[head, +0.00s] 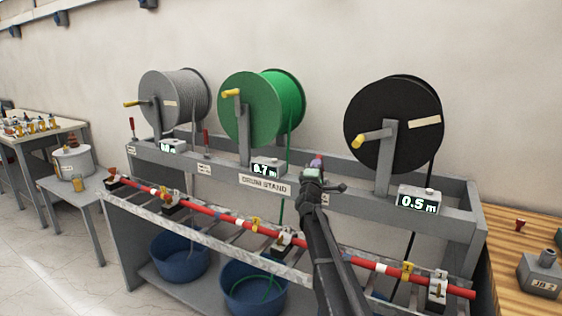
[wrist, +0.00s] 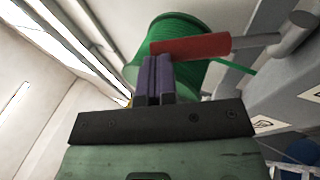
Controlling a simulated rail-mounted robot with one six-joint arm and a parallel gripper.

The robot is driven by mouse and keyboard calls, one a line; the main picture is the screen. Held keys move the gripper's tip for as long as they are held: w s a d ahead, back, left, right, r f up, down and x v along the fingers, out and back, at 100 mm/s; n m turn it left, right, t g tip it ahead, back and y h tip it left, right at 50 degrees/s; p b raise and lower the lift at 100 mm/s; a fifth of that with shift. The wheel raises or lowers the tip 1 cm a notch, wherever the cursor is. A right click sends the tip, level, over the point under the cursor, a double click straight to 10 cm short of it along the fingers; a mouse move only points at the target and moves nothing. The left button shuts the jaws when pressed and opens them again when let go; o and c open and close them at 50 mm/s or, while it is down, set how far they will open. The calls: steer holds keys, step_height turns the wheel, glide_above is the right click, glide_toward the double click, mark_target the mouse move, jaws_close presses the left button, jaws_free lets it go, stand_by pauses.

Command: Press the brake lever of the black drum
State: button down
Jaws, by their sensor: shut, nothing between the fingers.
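The black drum (head: 393,123) hangs on the right of the drum stand, with a yellow crank on its front. A red-handled lever (wrist: 190,46) on a grey rod crosses the wrist view in front of the green drum. A bit of red, probably the same handle, shows at my gripper's tip in the head view (head: 319,157), left of the black drum. My gripper (head: 316,168) is shut and empty; its purple fingers (wrist: 155,75) reach the left end of the red handle. I cannot tell whether they touch it. The lever's base is mostly hidden in the head view.
The green drum (head: 250,108) and grey drum (head: 172,98) stand to the left, with red levers beside them. Length displays, including one reading 0.5 m (head: 418,201), sit on the beam. A red bar (head: 215,219) with clamps runs along the front. Blue tubs (head: 180,257) stand below.

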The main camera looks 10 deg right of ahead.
mark_target(321, 157)
steer(key=w+d+r+p, duration=0.1)
steer(key=w+d+r, duration=0.1)
steer(key=shift+w+d, duration=0.25)
steer(key=shift+w, duration=0.05)
steer(key=shift+w+d+r+p, duration=0.25)
steer(key=shift+w+d+p, duration=0.1)
steer(key=shift+w+d, duration=0.2)
steer(key=shift+w+d+r, duration=0.1)
steer(key=shift+w, duration=0.05)
steer(key=shift+w+r, duration=0.15)
steer(key=s+a, duration=0.5)
steer(key=s, duration=0.4)
steer(key=shift+s, duration=0.15)
